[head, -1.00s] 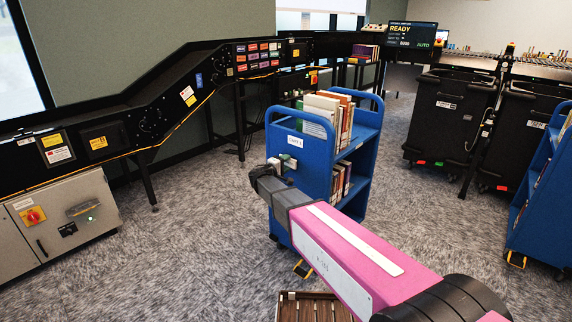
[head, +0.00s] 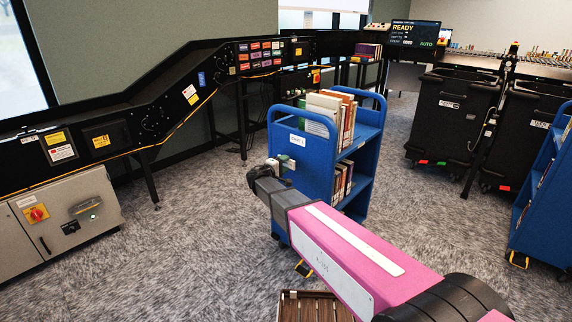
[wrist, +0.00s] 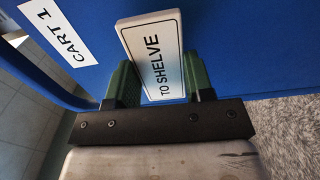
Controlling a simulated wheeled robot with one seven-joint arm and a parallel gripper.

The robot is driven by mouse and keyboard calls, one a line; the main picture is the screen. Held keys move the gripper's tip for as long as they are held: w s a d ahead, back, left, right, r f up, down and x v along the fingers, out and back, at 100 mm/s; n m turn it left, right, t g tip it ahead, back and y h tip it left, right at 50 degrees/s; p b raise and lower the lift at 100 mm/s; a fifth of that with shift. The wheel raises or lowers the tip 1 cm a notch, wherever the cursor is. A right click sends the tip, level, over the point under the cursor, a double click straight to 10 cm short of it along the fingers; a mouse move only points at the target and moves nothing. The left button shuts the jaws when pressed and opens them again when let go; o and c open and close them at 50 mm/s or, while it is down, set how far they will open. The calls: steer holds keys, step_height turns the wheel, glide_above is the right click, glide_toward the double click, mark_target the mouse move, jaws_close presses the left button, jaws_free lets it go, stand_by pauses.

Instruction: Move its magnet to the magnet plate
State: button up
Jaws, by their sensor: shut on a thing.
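A white magnet with the words TO SHELVE (wrist: 153,58) is between the green fingers of my gripper (wrist: 160,84) in the wrist view. My gripper is shut on it, in front of the blue end panel of Cart 1 (wrist: 225,40). I cannot tell whether the magnet touches the panel. In the head view, my gripper (head: 280,164) is small and partly hidden by my arm, close to the end panel of the blue cart (head: 313,172). A dark panel with several coloured labels (head: 260,58), which looks like the magnet plate, is on the sorter's side behind.
Books (head: 330,112) fill part of the cart's shelves. The sorter (head: 150,118) and a grey control box (head: 65,222) line the left. Black bins (head: 452,120) and another blue cart (head: 545,205) stand at right. Carpet (head: 185,215) is open between sorter and cart.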

steer(key=shift+v, duration=2.65)
